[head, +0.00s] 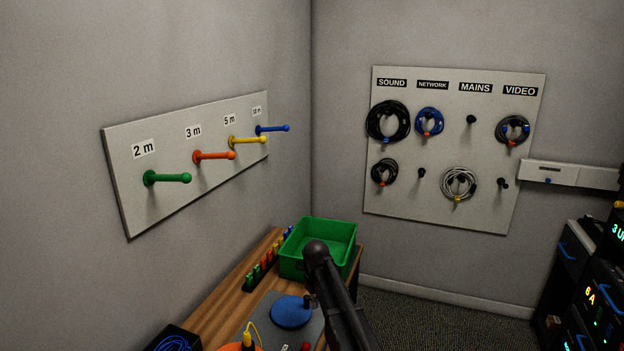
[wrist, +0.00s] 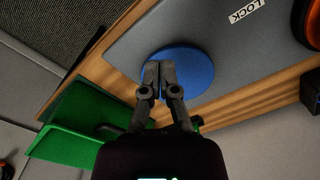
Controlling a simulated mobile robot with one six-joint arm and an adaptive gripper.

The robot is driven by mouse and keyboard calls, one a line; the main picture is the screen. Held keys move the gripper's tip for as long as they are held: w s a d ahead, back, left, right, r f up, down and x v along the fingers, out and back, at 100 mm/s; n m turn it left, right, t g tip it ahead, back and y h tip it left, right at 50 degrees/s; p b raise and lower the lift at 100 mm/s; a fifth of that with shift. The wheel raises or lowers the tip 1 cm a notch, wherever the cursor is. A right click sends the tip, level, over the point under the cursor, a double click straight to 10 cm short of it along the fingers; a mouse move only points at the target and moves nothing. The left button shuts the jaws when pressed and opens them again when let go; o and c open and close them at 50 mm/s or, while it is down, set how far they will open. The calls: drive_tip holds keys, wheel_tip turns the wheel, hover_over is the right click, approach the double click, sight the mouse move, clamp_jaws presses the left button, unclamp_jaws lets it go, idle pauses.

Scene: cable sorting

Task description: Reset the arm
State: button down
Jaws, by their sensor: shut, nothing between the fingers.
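My gripper (wrist: 160,66) shows in the wrist view with its two dark fingers together and nothing between them. The fingertips overlap a blue disc (wrist: 196,66) in the picture; I cannot tell how far above it they are. In the head view my dark arm (head: 340,305) reaches in from the bottom middle, beside the blue disc (head: 290,313) and in front of the green tray (head: 322,264). The fingers cannot be made out clearly there.
The disc sits on a grey panel (wrist: 125,50) on a wooden bench (head: 225,300). Coloured pegs hold no cables on the left wall board (head: 180,205). Several coiled cables hang on the far board (head: 440,148). A dark equipment rack (head: 570,265) stands at right.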

drive_tip(key=s+d+m, duration=0.3)
drive_tip(key=s+d, duration=0.5)
drive_tip(key=s, duration=0.3)
drive_tip(key=s+d+m, duration=0.3)
drive_tip(key=s+d, duration=0.6)
drive_tip(key=s, duration=0.3)
drive_tip(key=shift+s+d+r+m+p, duration=0.15)
drive_tip(key=shift+d+r+m+p, duration=0.05)
drive_tip(key=shift+r+m+p, duration=0.25)
